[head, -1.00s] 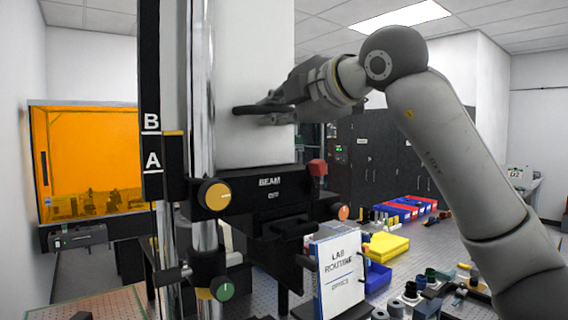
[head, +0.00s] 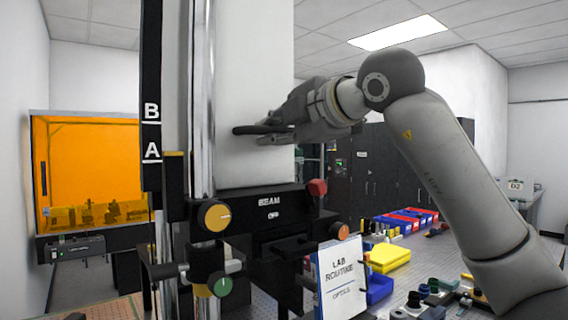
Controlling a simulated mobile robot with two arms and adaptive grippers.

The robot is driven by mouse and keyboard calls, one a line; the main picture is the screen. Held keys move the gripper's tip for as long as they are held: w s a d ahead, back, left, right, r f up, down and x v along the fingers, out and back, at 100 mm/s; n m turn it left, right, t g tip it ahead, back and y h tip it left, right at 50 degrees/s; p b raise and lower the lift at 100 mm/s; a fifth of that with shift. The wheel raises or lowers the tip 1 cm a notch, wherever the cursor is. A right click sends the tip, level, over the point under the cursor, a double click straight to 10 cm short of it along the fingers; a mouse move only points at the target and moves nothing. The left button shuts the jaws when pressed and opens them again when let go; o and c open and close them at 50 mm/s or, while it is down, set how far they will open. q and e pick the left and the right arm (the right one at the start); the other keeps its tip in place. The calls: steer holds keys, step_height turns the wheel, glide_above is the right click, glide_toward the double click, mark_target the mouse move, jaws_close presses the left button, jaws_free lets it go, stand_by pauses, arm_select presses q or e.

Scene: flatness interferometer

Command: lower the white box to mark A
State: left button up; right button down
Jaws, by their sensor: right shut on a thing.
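The tall white box (head: 245,60) stands upright against the chrome post, above the black carriage marked BEAM (head: 269,201). My right gripper (head: 262,135) reaches in from the right and is shut on the white box at a dark grip on its front; the finger contact is partly hidden. The black scale strip (head: 151,70) carries mark B (head: 152,111) above mark A (head: 152,150), each with a white line. A yellow-topped pointer (head: 173,154) beside the strip sits slightly above the A line, well below the B line. My left gripper is out of view.
A yellow knob (head: 214,215) and a green knob (head: 220,285) sit on the post, with a red knob (head: 317,187) on the carriage. A LAB ROUTINE booklet (head: 341,280) stands in front. Yellow and blue bins (head: 389,257) lie on the bench at right.

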steer(key=shift+f+b, duration=0.6)
steer(key=shift+b, duration=0.05)
stand_by(0.8)
steer(key=c, duration=1.5)
jaws_free()
steer(key=shift+r, duration=0.1)
steer(key=shift+o, duration=0.2)
